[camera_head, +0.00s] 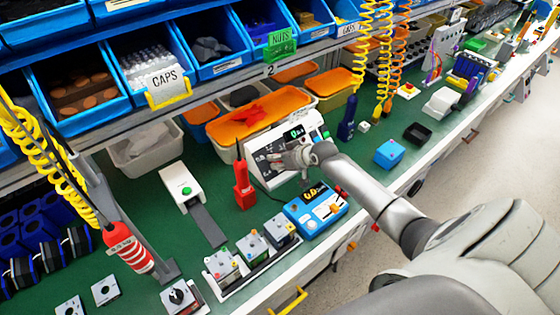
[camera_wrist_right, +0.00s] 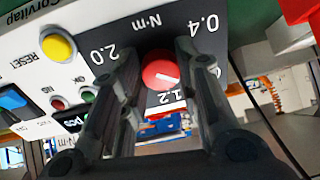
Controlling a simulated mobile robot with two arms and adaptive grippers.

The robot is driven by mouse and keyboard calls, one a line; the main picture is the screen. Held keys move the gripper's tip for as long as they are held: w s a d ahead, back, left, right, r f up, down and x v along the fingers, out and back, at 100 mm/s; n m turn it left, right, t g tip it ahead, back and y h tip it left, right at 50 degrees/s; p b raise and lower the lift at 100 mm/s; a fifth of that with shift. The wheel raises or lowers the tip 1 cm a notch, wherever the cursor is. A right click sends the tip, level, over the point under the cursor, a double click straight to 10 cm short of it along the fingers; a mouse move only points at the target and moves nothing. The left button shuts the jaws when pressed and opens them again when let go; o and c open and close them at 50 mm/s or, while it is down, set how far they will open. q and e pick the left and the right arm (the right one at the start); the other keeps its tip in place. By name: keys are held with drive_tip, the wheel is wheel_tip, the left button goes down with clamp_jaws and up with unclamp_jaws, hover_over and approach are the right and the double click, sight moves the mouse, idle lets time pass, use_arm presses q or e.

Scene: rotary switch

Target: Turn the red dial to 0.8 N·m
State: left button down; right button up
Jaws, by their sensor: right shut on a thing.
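The red dial (camera_wrist_right: 160,72) sits on the black scale of a white control box in the right wrist view. The same white box (camera_head: 252,143) stands on the green bench in the head view, where my gripper hides the dial. The scale reads 2.0, 0.4 and 1.2 around the dial; another mark at the right is mostly covered by a finger. A pale line on the dial points to the lower right, between that covered mark and 1.2. My right gripper (camera_wrist_right: 158,62) is shut on the dial, one finger on each side; it also shows in the head view (camera_head: 284,158). My left gripper is not in view.
A yellow reset button (camera_wrist_right: 58,46) and a blue rocker switch (camera_wrist_right: 14,101) sit beside the scale. In the head view, a red bottle (camera_head: 243,185) stands left of the box and a blue device (camera_head: 315,210) in front. Orange-lidded bins (camera_head: 262,112) stand behind.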

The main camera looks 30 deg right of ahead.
drive_tip(key=shift+f+n, duration=0.15)
drive_tip(key=shift+n, duration=0.45)
drive_tip(key=shift+s, duration=0.1)
drive_tip(key=o, duration=1)
drive_tip(key=v, duration=1.2)
drive_tip(key=shift+r, duration=0.2)
